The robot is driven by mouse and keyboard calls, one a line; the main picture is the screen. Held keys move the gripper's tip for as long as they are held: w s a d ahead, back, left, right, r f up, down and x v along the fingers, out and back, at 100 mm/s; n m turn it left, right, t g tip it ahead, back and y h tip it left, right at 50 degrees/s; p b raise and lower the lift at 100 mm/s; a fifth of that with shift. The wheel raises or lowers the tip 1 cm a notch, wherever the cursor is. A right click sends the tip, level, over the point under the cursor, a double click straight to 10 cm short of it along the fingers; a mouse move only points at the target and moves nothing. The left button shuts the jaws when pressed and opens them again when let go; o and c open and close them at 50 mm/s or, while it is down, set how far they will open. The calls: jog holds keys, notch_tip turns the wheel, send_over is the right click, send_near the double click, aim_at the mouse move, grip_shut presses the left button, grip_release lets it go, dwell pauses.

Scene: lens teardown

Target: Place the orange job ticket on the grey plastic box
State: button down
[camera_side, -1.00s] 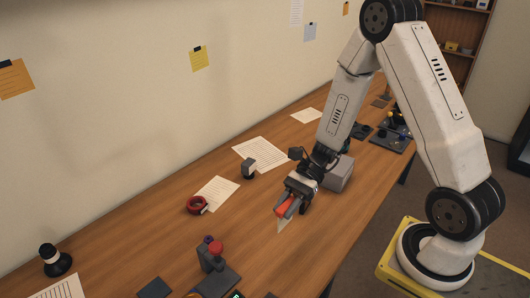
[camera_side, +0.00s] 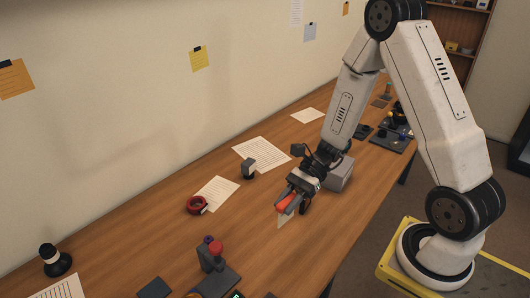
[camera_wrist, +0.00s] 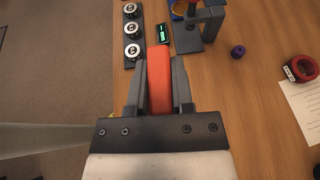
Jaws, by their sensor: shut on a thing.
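My gripper (camera_side: 288,204) is shut on the orange job ticket (camera_side: 285,202), with a finger on each side. A pale, card-like part hangs below the ticket in the side view. The ticket also shows in the wrist view (camera_wrist: 158,80) as a long orange-red piece between my gripper's dark fingers (camera_wrist: 159,75). The grey plastic box (camera_side: 340,174) stands on the bench, to the right of my gripper and farther back in the side view. My wrist partly hides it. The ticket is held above the wood, apart from the box. The box is not visible in the wrist view.
A red tape roll (camera_side: 197,205) and a dark stand with a red top (camera_side: 214,258) are on the bench (camera_side: 140,245). Papers (camera_side: 217,193) lie toward the wall. Several round silver parts (camera_wrist: 132,30) sit by the bench edge.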

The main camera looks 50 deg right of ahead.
jog(key=w+d+r+m+t+h, duration=0.1)
jog(key=w+d+m+t+h, duration=0.3)
jog(key=d, duration=0.4)
jog(key=w+d+m+t+h, duration=0.1)
jog(key=w+d+m+t, duration=0.45)
jog(key=d, duration=0.25)
jog(key=s+d+r+m+t+h, duration=0.15)
jog(key=d+m+h, duration=0.25)
jog(key=d, duration=0.4)
jog(key=d+m+t+h, duration=0.2)
jog(key=d+m+h, duration=0.2)
jog(key=d, duration=0.5)
jog(key=shift+a+f, duration=0.2)
jog(key=shift+f, duration=1.9)
jog(key=shift+f, duration=0.1)
jog(key=shift+s+f, duration=0.1)
jog(key=shift+f, duration=1.55)
jog(key=shift+f, duration=0.15)
jog(key=shift+c, duration=2.4)
grip_release()
